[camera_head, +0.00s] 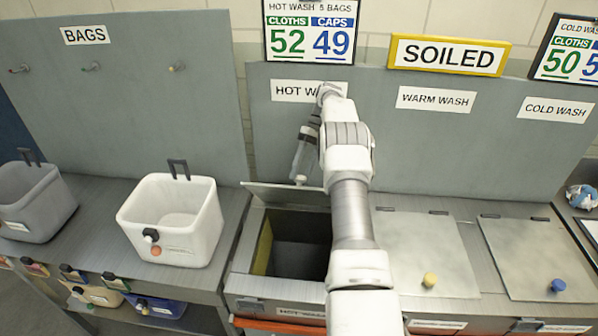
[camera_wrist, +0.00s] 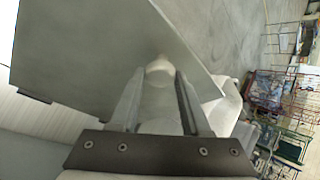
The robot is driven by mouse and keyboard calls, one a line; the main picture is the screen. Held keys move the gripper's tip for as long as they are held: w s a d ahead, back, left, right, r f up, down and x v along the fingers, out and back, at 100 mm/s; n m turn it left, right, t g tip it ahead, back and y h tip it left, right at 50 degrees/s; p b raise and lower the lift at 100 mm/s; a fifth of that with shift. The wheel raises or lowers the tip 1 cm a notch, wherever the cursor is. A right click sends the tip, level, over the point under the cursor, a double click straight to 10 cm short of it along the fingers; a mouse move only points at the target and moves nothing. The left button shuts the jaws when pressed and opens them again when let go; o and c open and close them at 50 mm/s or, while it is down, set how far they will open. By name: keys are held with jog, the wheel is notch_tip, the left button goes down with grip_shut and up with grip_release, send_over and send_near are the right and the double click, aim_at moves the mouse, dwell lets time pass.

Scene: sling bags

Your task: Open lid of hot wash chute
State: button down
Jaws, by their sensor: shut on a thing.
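The hot wash chute (camera_head: 292,262) stands open, with its dark inside showing. Its grey lid (camera_head: 270,192) is raised at the back of the opening and seen nearly edge-on; my arm hides its right part. In the wrist view the lid (camera_wrist: 85,45) is a large flat panel with a pale rounded knob (camera_wrist: 160,65). My gripper (camera_head: 301,176) is at the raised lid, behind the opening. In the wrist view my gripper (camera_wrist: 160,80) has its fingers on both sides of the knob, shut on it.
The warm wash lid (camera_head: 415,250) with a yellow knob and the cold wash lid (camera_head: 530,255) with a blue knob are closed on the right. A white bin (camera_head: 190,205) and a grey bin (camera_head: 35,205) stand on the left counter. An upright grey back panel (camera_head: 440,145) rises behind the chutes.

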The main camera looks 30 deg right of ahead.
jog(key=shift+w+r, duration=0.1)
dwell(0.4)
jog(key=shift+c, duration=1.8)
grip_release()
jog(key=s+d+r+b, duration=0.1)
jog(key=s+d+r, duration=0.6)
jog(key=s+r, duration=0.2)
jog(key=shift+s+r+b, duration=0.25)
jog(key=shift+r+b, duration=0.05)
jog(key=shift+r, duration=0.65)
